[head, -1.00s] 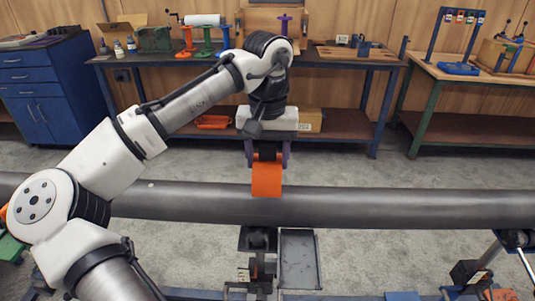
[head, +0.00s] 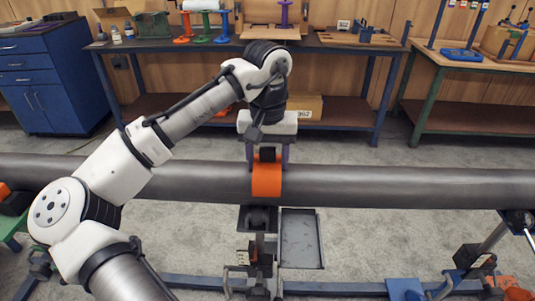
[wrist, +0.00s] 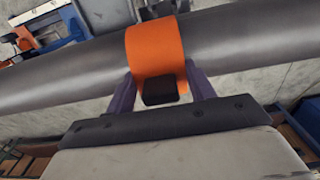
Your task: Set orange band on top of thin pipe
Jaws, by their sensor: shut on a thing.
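The orange band (head: 267,182) lies across the upper side of the long grey pipe (head: 400,187) in the head view. In the wrist view the band (wrist: 155,52) curves over the pipe (wrist: 70,75), with a black block (wrist: 160,91) on its near end. My gripper (head: 268,156) is above and behind the pipe, its purple fingers shut on the band's black block. In the wrist view the fingers of my gripper (wrist: 162,86) stand on either side of the block. The band's underside is hidden, so I cannot tell whether it rests fully on the pipe.
A stand with a grey tray (head: 301,240) is below the pipe. A workbench (head: 330,48) with spools and boxes stands behind, a blue cabinet (head: 50,80) at the left and another bench (head: 460,75) at the right. The pipe is clear to the right of the band.

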